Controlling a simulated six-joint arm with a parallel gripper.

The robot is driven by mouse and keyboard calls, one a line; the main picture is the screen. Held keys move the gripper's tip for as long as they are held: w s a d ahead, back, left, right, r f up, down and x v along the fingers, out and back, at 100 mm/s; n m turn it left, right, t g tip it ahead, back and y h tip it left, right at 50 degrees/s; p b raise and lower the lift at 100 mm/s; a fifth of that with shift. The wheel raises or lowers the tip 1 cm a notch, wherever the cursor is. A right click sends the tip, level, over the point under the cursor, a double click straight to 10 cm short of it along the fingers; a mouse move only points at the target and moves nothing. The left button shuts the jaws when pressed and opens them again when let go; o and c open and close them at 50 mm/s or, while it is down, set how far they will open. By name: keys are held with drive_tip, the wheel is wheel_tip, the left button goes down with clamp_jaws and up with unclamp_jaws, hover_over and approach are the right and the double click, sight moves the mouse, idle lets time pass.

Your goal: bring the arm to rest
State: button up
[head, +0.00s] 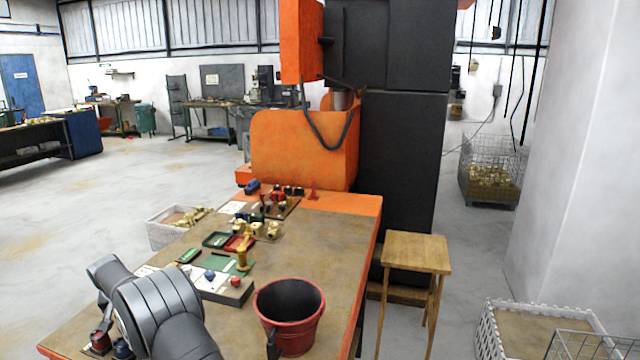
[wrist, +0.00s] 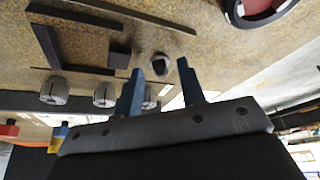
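In the wrist view my gripper (wrist: 160,68) shows two blue fingers standing apart, with nothing held between them. A dark round piece (wrist: 160,62) on the bench shows beyond the gap between the fingertips, and I cannot tell how far off it is. In the head view my grey arm rises over the near left of the workbench (head: 330,225); the gripper itself is hidden there.
A red bucket (head: 289,318) stands on the bench right of my arm; its rim shows in the wrist view (wrist: 262,8). Dark bars (wrist: 95,22) and several grey round parts (wrist: 54,91) lie near the gripper. Trays and brass parts (head: 240,255) crowd the bench's far left.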

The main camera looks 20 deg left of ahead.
drive_tip(key=shift+w+f, duration=0.2)
drive_tip(key=shift+f, duration=0.2)
drive_tip(key=n, duration=0.2)
drive_tip(key=n+g+y, duration=0.1)
drive_tip(key=n, duration=0.2)
drive_tip(key=shift+w+d, duration=0.15)
drive_tip(key=shift+w, duration=0.05)
drive_tip(key=shift+w+n+g+y, duration=0.2)
drive_tip(key=shift+n+g, duration=0.45)
drive_tip(key=shift+n, duration=0.8)
drive_tip(key=shift+w+n+g+y, duration=0.1)
drive_tip(key=shift+n+g+y, duration=0.4)
drive_tip(key=shift+n, duration=0.95)
drive_tip(key=shift+v, duration=1.25)
drive_tip(key=shift+o, duration=0.2)
